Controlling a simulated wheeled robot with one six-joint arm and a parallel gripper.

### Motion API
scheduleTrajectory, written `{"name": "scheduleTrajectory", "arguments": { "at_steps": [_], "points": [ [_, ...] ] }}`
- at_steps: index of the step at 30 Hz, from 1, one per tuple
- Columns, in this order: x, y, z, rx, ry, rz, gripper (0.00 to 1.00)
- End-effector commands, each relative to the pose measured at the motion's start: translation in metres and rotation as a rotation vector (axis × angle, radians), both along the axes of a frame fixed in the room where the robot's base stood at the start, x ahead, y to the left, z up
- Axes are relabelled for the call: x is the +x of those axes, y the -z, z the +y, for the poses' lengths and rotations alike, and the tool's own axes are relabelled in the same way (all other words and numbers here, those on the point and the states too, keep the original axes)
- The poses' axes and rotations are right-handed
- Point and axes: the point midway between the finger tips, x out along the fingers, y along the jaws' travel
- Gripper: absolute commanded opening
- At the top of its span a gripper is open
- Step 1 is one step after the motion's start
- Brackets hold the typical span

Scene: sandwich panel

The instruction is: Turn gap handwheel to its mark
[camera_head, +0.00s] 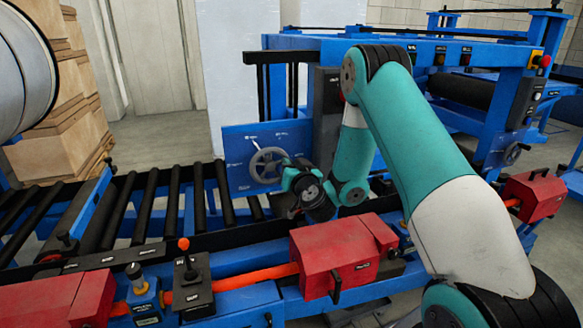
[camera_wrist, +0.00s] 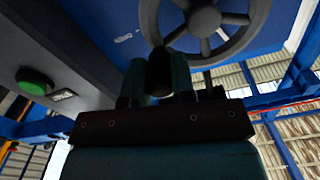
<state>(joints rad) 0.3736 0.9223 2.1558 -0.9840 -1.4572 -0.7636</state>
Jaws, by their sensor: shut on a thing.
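The grey gap handwheel (camera_head: 268,165) is on a blue panel (camera_head: 235,145) with small white markings, too small to read. In the wrist view the spoked handwheel (camera_wrist: 205,19) fills the upper middle. My gripper (camera_head: 289,166) is at the wheel's right side in the head view. In the wrist view my gripper (camera_wrist: 160,78) has its two teal fingers on either side of a dark handle (camera_wrist: 160,70) at the wheel's lower left rim, shut on it. I cannot tell which marking the wheel points to.
A green button (camera_wrist: 34,80) on a grey box is at the left in the wrist view. Black rollers (camera_head: 146,205) lie left of the panel. Red housings (camera_head: 335,262) and a control box (camera_head: 190,290) stand along the blue front rail below my arm.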

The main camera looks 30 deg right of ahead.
Motion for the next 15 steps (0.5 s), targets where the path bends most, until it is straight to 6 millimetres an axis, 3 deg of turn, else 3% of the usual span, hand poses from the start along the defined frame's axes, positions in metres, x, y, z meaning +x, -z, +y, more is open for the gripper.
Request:
{"name": "scheduleTrajectory", "arguments": {
  "at_steps": [8,15],
  "points": [
    [0.000,0.008,0.000,0.094,0.001,-0.027,0.00],
    [-0.001,0.019,-0.001,0.280,0.001,-0.079,0.00]
  ]
}}
